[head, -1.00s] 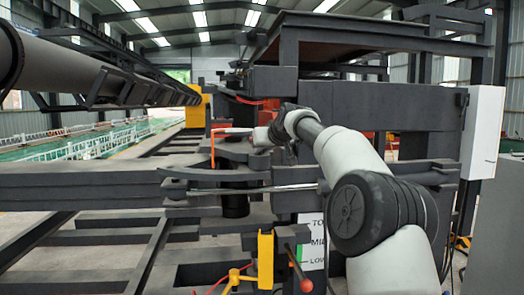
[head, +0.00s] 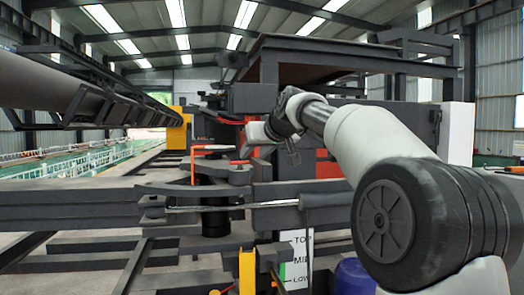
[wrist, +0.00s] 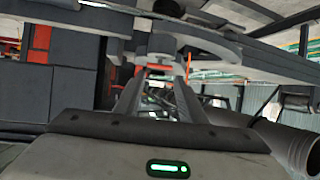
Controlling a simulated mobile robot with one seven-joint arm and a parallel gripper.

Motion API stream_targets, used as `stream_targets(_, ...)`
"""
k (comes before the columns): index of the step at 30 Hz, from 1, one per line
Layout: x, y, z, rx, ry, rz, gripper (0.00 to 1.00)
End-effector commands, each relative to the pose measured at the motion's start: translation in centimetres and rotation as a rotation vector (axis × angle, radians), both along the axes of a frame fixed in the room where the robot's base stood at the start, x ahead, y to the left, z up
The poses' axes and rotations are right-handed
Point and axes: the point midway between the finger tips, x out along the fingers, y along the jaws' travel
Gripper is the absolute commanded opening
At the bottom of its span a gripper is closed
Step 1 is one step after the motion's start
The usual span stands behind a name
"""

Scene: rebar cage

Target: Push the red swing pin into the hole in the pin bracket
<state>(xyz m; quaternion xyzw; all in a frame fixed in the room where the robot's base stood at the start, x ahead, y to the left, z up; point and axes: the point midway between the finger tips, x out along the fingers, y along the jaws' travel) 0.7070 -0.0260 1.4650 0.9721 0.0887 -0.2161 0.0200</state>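The red swing pin (head: 193,166) is a thin orange-red rod with a bend at its top, standing at the left end of the dark rounded bracket plates in the head view. In the wrist view a thin red upright (wrist: 188,66) shows just beyond the fingers. The pin bracket (head: 222,173) is dark grey; its hole cannot be made out. My gripper (head: 246,152) is just right of the pin, above the bracket plates. In the wrist view its two fingers (wrist: 159,88) stand apart with a gap between them, and I see nothing held.
A long metal rod (head: 250,206) and dark beams run across below the bracket. A yellow post (head: 247,272) and a white TOP/MID/LOW label (head: 297,258) stand in front. A blue container (head: 353,275) is low by my arm. A large grey pipe (head: 40,75) lies at upper left.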

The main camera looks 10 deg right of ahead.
Motion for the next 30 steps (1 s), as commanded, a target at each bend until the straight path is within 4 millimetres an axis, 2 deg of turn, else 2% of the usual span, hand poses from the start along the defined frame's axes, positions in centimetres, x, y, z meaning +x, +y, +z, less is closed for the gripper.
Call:
stream_targets(3, -2.3, -0.5, 1.1, -0.002, -0.004, -0.003, 0.37)
stream_targets(9, -4.4, -0.9, 2.2, 0.000, -0.004, -0.002, 0.37)
stream_targets(26, -4.9, -0.9, 2.6, 0.000, -0.003, -0.001, 0.37)
stream_targets(30, -5.7, 0.9, 1.3, -0.002, 0.048, 0.005, 0.37)
